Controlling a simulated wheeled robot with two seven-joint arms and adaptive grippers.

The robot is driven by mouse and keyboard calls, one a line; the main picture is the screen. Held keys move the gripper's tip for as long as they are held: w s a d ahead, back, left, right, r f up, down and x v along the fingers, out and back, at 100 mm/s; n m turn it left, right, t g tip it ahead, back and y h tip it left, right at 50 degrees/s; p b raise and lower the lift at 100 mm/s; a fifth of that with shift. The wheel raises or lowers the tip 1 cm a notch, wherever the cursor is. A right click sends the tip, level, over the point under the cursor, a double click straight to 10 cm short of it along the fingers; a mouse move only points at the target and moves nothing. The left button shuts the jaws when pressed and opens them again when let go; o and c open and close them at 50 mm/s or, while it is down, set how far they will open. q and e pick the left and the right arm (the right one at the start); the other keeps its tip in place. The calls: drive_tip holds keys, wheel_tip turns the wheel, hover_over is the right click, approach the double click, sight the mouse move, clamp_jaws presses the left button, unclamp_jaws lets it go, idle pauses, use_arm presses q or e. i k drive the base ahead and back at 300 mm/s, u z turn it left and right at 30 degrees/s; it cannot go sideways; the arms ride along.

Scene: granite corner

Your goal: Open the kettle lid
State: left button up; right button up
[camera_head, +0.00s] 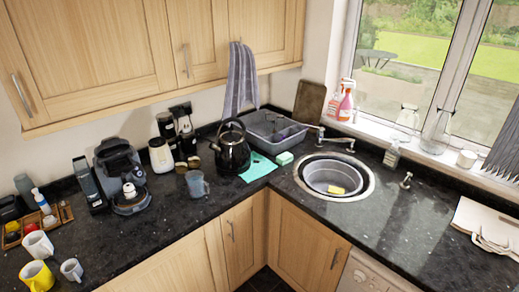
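The black kettle (232,154) stands upright on the dark counter near the corner, left of the sink. Its arched dark handle rises over its top. The lid is small and dark under the handle, and I cannot tell for sure whether it is shut. Neither of my grippers shows in the head view, and nothing is touching the kettle.
A green cloth (258,167) lies right of the kettle, and a grey-blue mug (197,184) stands in front. A grey dish tub (272,123) is behind it. A coffee machine (122,172) stands left. The round sink (366,187) is right. Counter front is mostly clear.

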sight(230, 135)
drive_tip(key=z, duration=0.45)
drive_tip(key=k, duration=0.55)
drive_tip(key=i, duration=0.4)
drive_tip(key=u, duration=0.55)
drive_tip(key=i, duration=1.2)
drive_tip(key=z, duration=0.8)
